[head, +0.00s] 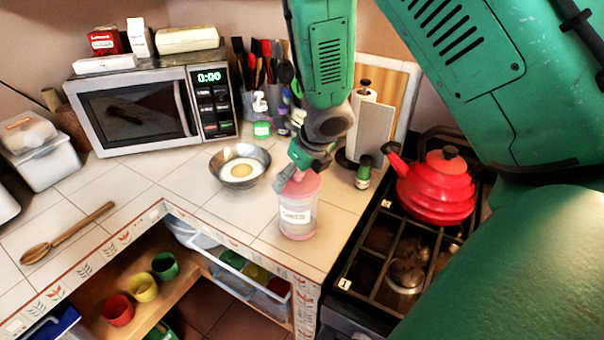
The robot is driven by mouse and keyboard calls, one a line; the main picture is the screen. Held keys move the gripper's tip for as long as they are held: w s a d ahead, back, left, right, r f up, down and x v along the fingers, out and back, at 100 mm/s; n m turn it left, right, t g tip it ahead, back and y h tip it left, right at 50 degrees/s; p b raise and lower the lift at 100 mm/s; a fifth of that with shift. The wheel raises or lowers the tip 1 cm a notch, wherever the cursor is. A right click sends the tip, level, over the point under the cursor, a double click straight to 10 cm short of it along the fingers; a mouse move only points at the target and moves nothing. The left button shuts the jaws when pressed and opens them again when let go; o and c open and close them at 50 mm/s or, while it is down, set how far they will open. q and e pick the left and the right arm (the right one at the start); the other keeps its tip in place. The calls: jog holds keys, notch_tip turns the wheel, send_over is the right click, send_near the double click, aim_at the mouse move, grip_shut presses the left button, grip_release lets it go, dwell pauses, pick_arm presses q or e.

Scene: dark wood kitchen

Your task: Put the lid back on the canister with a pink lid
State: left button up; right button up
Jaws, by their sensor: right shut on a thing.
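The canister (298,215) is a clear, pinkish cylinder with a white label, upright on the tiled counter near its front corner. The pink lid (302,184) is at the canister's top. My right gripper (301,176) comes down from above and is shut on the pink lid. Whether the lid is seated on the rim or just above it, I cannot tell. The gripper's fingers partly cover the lid. My left gripper is not in view.
A metal bowl (241,166) stands left of the canister. A small green-capped bottle (363,174) and a paper towel holder (371,130) stand behind right. The stove with a red kettle (436,190) is at right. A wooden spoon (68,233) lies at left.

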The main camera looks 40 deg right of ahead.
jog(key=shift+a+r, duration=0.2)
jog(key=shift+a, duration=0.4)
jog(key=shift+s+d+f, duration=0.1)
jog(key=shift+d+f, duration=0.1)
jog(key=shift+d, duration=0.5)
jog(key=shift+d+f, duration=0.15)
jog(key=shift+d, duration=0.55)
jog(key=shift+a+r, duration=0.25)
jog(key=shift+a, duration=0.4)
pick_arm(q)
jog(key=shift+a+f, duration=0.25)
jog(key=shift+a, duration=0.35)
pick_arm(e)
jog(key=shift+d, duration=0.1)
jog(key=shift+d+f, duration=0.25)
jog(key=shift+d, duration=0.4)
jog(key=shift+a+r, duration=0.1)
jog(key=shift+a, duration=0.25)
jog(key=shift+a+r, duration=0.3)
jog(key=shift+a, duration=0.55)
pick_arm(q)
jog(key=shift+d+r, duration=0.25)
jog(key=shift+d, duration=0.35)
pick_arm(e)
jog(key=shift+d+f, duration=0.15)
jog(key=shift+d, duration=0.25)
